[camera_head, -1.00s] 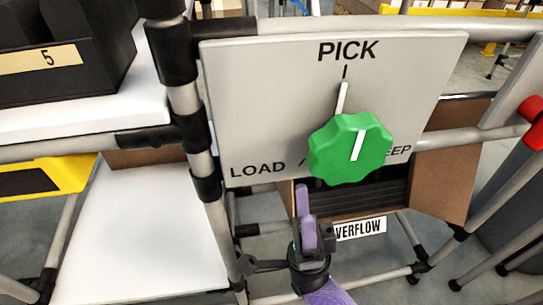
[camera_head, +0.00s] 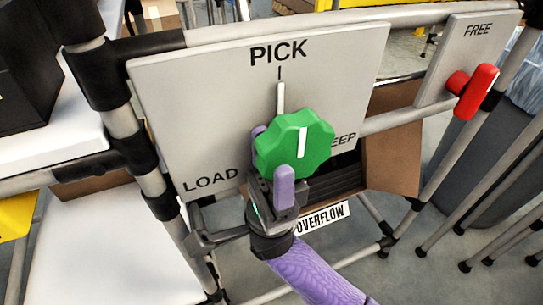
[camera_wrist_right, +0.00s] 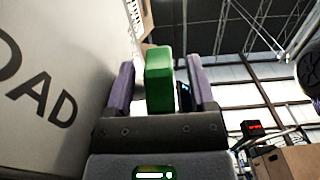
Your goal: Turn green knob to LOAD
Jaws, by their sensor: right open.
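The green knob (camera_head: 305,138) is on the grey panel (camera_head: 205,100), which is lettered PICK at the top, LOAD at lower left and a partly hidden word ending in EEP at right. The knob's white mark points up, close to PICK. My right gripper (camera_head: 271,162) is at the knob's lower left, open, with one purple finger in front and one behind it. In the right wrist view the knob (camera_wrist_right: 159,80) stands between both fingers, with a visible gap on the right. My left gripper is not in view.
A red handle (camera_head: 474,92) on a smaller panel marked FREE is at right. A brown carton (camera_head: 395,160) and an OVERFLOW label (camera_head: 322,218) sit behind and below the panel. Grey pipe framing surrounds it. A white shelf (camera_head: 95,245) is at lower left.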

